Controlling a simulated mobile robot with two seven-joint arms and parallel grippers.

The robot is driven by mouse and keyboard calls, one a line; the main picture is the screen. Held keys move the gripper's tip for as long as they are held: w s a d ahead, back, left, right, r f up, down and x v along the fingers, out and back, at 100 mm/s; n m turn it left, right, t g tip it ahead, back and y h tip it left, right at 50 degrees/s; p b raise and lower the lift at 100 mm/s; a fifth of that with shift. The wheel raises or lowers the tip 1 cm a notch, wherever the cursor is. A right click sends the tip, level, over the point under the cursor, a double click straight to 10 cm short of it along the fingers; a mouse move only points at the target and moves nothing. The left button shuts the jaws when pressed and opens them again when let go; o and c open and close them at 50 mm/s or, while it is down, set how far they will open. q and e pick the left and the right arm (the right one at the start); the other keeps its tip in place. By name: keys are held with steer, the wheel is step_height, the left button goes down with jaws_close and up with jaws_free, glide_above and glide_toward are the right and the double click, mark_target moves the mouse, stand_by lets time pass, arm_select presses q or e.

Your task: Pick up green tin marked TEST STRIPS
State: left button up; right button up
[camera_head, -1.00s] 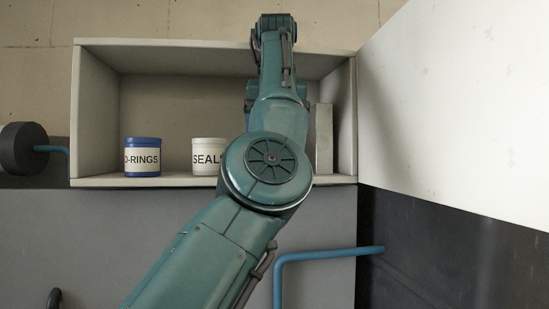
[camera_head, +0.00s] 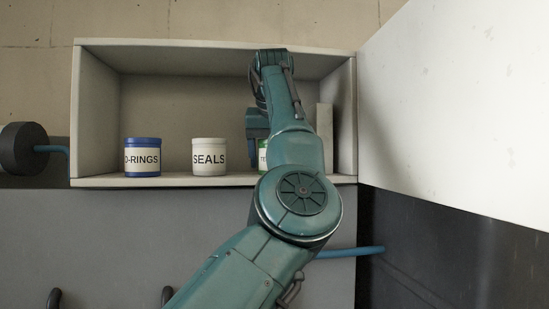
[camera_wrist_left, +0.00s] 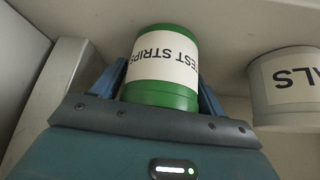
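The green tin marked TEST STRIPS (camera_head: 262,158) stands on the shelf floor of the open cabinet. In the head view my left arm hides most of it. The left wrist view shows it large and upside down, with a white label (camera_wrist_left: 162,62). My left gripper (camera_wrist_left: 162,75) has its two blue fingers spread, one on each side of the tin. They look open, with their tips close beside the tin; contact cannot be made out. In the head view the left gripper (camera_head: 257,125) is at the tin, partly hidden by the arm. My right gripper is not in view.
A white SEALS tin (camera_head: 209,157) stands left of the green tin, and a blue O-RINGS tin (camera_head: 142,157) farther left. A pale upright block (camera_head: 325,138) stands close on the right. The cabinet (camera_head: 90,120) has side walls and a top; a white panel (camera_head: 460,110) stands at right.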

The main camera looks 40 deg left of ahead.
arm_select(q)
steer(key=c, duration=0.7)
steer(key=shift+r, duration=0.1)
